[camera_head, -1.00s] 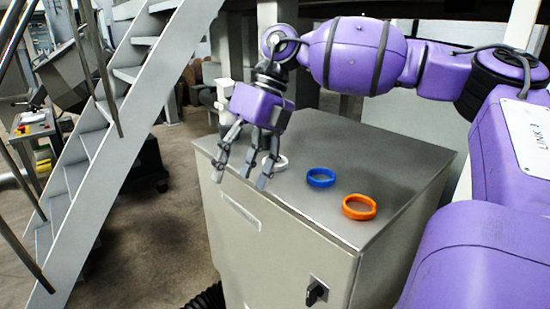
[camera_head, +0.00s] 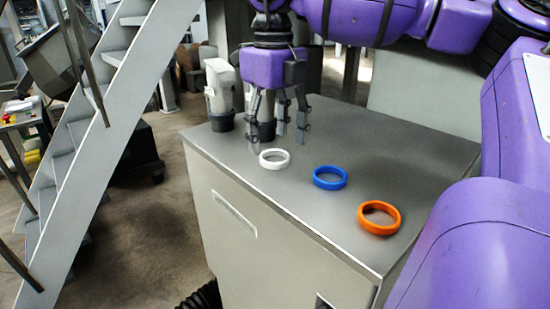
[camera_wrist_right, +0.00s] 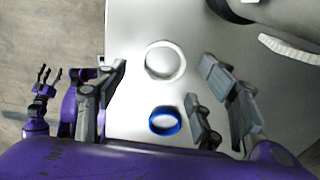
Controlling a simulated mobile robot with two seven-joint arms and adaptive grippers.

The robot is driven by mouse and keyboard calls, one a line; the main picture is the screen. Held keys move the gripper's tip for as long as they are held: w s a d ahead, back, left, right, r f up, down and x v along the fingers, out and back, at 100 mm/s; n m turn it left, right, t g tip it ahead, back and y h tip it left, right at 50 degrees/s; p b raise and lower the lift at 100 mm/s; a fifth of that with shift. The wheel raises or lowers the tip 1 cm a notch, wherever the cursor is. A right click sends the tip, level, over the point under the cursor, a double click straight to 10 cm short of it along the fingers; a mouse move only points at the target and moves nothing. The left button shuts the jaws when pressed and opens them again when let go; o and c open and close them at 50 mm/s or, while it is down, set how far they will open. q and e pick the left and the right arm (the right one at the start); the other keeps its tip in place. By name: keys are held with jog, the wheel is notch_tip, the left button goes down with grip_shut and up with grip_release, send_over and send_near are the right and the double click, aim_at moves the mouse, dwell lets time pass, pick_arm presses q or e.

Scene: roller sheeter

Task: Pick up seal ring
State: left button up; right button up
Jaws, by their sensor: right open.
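Three rings lie flat on the metal cabinet top: a white ring (camera_head: 274,165), a blue ring (camera_head: 329,186) and an orange ring (camera_head: 379,231). The task does not say which is the seal ring. My right gripper (camera_head: 279,132) is open and empty, fingers pointing down, above the cabinet near the white ring. In the right wrist view, the white ring (camera_wrist_right: 164,78) shows ahead between the fingers, and the blue ring (camera_wrist_right: 165,132) shows closer to the palm. The orange ring is not seen there. My left gripper (camera_wrist_right: 46,74) shows at the left of the wrist view, fingers spread.
The cabinet top (camera_head: 420,150) has free room behind and right of the rings. A whitish container with a dark base (camera_head: 220,95) stands at its back left corner, close to my right gripper. A metal staircase (camera_head: 95,140) stands on the left.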

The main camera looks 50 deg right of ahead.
notch_tip(320, 180, down, 3)
jog(key=shift+w+f, duration=0.1)
jog(key=shift+f, duration=0.1)
jog(key=c, duration=1)
jog(key=shift+o, duration=0.2)
jog(key=shift+r, duration=0.1)
jog(key=shift+r, duration=0.4)
notch_tip(320, 180, up, 2)
jog(key=shift+r, duration=0.15)
jog(key=s+a+r+p, duration=0.4)
jog(key=s+a+r, duration=0.3)
jog(key=s, duration=0.5)
jog(key=shift+a+r+p, duration=0.2)
jog(key=shift+r+p, duration=0.2)
jog(key=shift+r, duration=1)
